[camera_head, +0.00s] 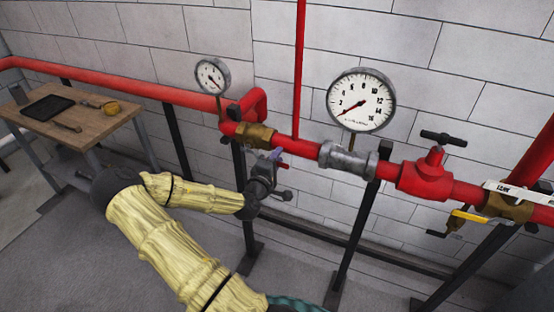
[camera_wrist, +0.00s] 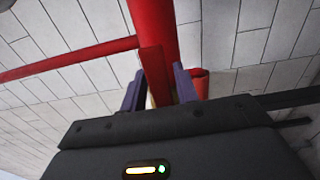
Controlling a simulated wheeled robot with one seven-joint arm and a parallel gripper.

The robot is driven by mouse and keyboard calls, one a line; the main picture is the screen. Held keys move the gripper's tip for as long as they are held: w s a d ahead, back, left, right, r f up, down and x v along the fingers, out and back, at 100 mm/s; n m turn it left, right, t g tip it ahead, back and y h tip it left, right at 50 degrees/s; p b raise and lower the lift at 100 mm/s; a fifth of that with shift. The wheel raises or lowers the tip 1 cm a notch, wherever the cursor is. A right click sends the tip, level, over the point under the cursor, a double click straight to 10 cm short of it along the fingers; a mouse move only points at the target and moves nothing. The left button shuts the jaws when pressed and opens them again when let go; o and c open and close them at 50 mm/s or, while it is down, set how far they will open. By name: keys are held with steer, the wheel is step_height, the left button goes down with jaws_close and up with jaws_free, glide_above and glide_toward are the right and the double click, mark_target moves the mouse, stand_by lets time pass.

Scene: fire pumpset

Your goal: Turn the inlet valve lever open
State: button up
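The brass valve (camera_head: 256,134) sits in the red pipe below the small gauge. A short red lever (camera_head: 283,165) shows just under it, partly hidden by my gripper (camera_head: 272,157). I take this to be the inlet valve lever. In the wrist view the red lever (camera_wrist: 154,75) stands between the two purple fingers of my gripper (camera_wrist: 159,88). The fingers are apart, one on each side of the lever. Whether they touch it cannot be told. A little brass shows between the fingers, low down.
A small gauge (camera_head: 212,76) and a large gauge (camera_head: 361,101) stand above the pipe. A red valve with a black handle (camera_head: 425,175) and a yellow-handled tap (camera_head: 468,216) are at right. Black pipe stands (camera_head: 356,225) flank my arm. A wooden table (camera_head: 70,125) is at left.

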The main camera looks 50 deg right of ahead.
steer(key=shift+o, duration=0.5)
steer(key=p+v, duration=0.6)
steer(key=v, duration=1.1)
steer(key=shift+a+p, duration=0.2)
steer(key=shift+p, duration=0.15)
steer(key=shift+f, duration=0.1)
